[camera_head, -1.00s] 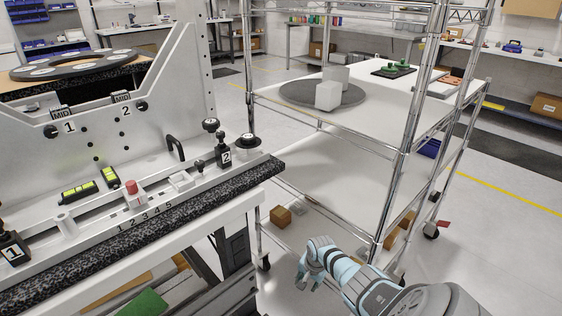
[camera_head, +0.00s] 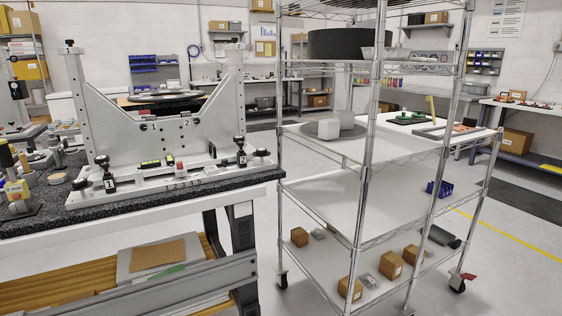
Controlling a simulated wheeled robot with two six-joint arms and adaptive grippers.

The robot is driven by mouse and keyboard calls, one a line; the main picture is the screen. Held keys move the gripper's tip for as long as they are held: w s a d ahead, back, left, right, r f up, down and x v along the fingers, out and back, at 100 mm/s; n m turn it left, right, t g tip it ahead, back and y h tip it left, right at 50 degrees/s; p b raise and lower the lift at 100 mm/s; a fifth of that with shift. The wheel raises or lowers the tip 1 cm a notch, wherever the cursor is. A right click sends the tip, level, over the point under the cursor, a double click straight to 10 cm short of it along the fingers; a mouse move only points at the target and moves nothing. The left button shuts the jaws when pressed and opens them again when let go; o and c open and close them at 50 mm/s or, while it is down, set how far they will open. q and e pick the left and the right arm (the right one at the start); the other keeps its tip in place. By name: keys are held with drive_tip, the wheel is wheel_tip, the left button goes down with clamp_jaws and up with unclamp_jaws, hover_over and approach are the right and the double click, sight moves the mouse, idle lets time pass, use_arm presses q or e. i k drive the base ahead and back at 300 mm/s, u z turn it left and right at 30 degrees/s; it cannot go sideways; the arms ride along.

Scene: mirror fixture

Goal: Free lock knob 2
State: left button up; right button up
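The mirror fixture (camera_head: 165,120) is a grey metal frame standing on a black speckled slab at the left. Lock knob 2 (camera_head: 241,148) is a black knob on a black block labelled 2, at the right end of the fixture base. Lock knob 1 (camera_head: 105,170) is a similar black knob at the left end, on a block labelled 1. At this size I cannot tell whether either knob is locked. Neither of my grippers is in view.
A wire shelf cart (camera_head: 361,210) on casters stands right of the bench, with a gap between them. It holds boxes, a blue bin (camera_head: 440,189) and a round grey plate (camera_head: 318,131). The speckled slab's front edge (camera_head: 150,207) faces me. Open floor lies at the right.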

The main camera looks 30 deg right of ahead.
sight(261, 152)
drive_tip(key=u, duration=0.75)
drive_tip(key=i, duration=1.3)
drive_tip(key=z, duration=0.3)
